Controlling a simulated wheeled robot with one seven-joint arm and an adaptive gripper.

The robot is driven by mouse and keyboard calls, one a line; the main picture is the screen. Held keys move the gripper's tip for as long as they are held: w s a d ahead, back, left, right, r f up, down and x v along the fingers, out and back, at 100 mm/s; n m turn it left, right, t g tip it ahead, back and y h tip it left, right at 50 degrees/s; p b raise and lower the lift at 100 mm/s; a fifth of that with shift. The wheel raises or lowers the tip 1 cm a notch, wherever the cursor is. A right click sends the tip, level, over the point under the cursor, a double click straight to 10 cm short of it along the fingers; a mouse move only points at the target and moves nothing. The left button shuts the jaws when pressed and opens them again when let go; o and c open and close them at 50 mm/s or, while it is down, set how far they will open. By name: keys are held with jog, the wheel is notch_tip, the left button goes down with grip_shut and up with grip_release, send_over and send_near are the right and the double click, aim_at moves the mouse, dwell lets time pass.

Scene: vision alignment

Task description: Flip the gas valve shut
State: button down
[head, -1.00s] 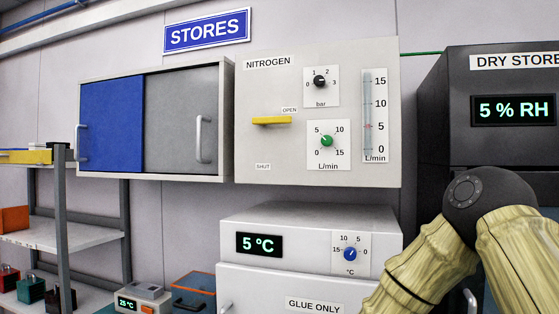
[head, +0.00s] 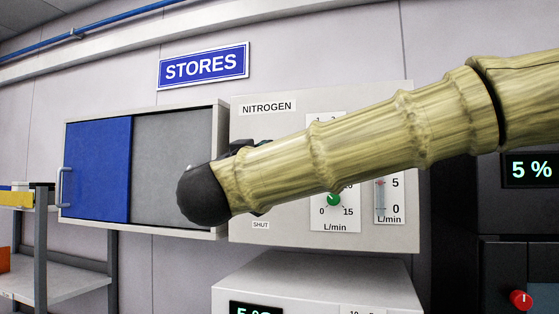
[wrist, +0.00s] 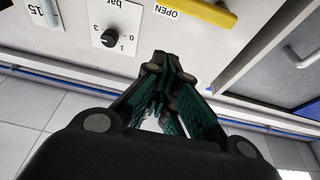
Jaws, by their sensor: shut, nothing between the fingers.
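The gas valve's yellow handle (wrist: 205,10) is at the top edge of the wrist view, which shows the panel upside down. It lies beside the OPEN label (wrist: 167,12) and is partly cut off by the frame. My gripper (wrist: 168,68) is shut and empty. Its fingertips appear in front of the panel, with a visible gap in the picture between them and the handle. In the head view my arm covers the handle on the NITROGEN panel (head: 245,125). The SHUT label (head: 260,225) shows below my arm.
The pressure knob (wrist: 110,38) is near the handle. A green flow knob (head: 334,199) and a flow gauge (head: 390,205) are to the right on the panel. A cabinet with blue (head: 95,170) and grey sliding doors adjoins the panel's left side. A white cooler (head: 320,275) stands below.

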jog(key=shift+s, duration=0.1)
jog(key=p+x, duration=0.6)
jog(key=x, duration=0.4)
jog(key=shift+f+p, duration=1.1)
jog(key=shift+f, duration=0.95)
jog(key=shift+f+m+b, duration=0.15)
jog(key=shift+m+b, duration=0.15)
jog(key=shift+b, duration=0.05)
